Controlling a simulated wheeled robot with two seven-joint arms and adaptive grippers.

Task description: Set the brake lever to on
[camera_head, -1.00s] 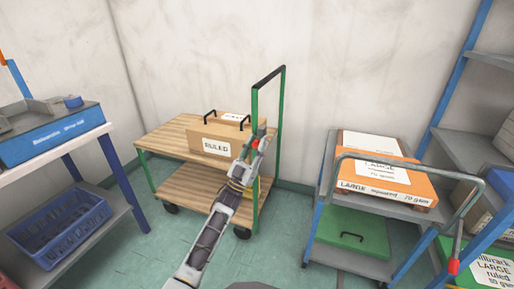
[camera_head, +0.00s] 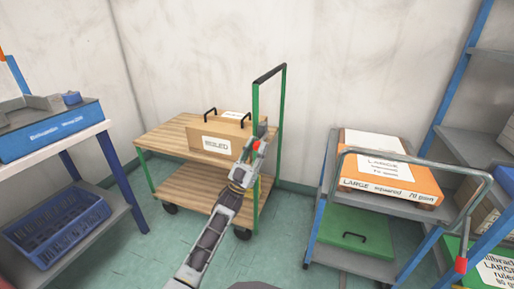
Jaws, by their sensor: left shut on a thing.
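The wooden-decked trolley (camera_head: 172,137) with green posts stands left of centre, its tall push handle (camera_head: 281,110) at its right end. A small red-tipped brake lever (camera_head: 262,129) shows by the handle's near post. My left gripper (camera_head: 259,143) reaches up from below and is shut on the brake lever at that post. The fingers hide most of the lever, so its exact angle cannot be told. My right gripper is not in view.
A cardboard box (camera_head: 216,144) with black handles sits on the upper deck, close to my gripper. A grey trolley (camera_head: 425,213) with an orange box (camera_head: 400,183) and another red-tipped lever (camera_head: 460,265) stands at right. A workbench (camera_head: 65,142) stands left. Floor between is clear.

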